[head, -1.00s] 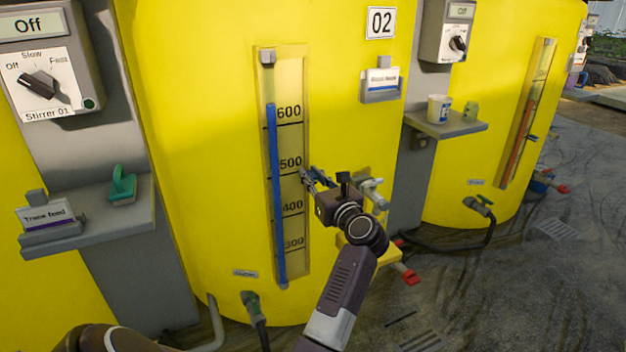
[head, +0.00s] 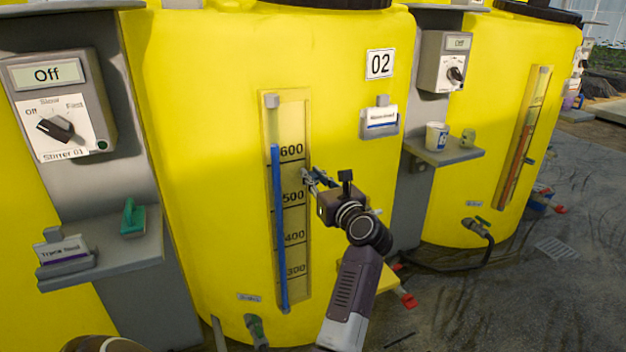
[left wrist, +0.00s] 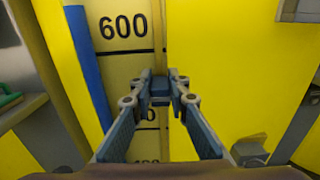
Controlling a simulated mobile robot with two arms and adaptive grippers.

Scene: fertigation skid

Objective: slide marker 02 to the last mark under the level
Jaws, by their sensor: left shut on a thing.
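Tank 02 is yellow, with a number plate (head: 380,64). Its sight gauge (head: 297,104) has marks labelled from 600 down to 300. The blue level column (head: 277,220) tops out slightly above the 600 mark. It also shows at the left in the left wrist view (left wrist: 90,75). My left gripper (head: 310,177) is at the gauge's right edge, between the 600 and 500 marks. In the left wrist view its fingers are shut on a small dark blue block, marker 02 (left wrist: 160,88), below the 600 line. The fingers hide part of the lower labels. My right gripper is out of view.
A card holder (head: 379,122) is on the tank right of the gauge. Shelves flank the tank: one holds a green tool (head: 132,218), the other a white cup (head: 437,136). A hose fitting (head: 255,328) is below the gauge. Another yellow tank with a gauge stands right.

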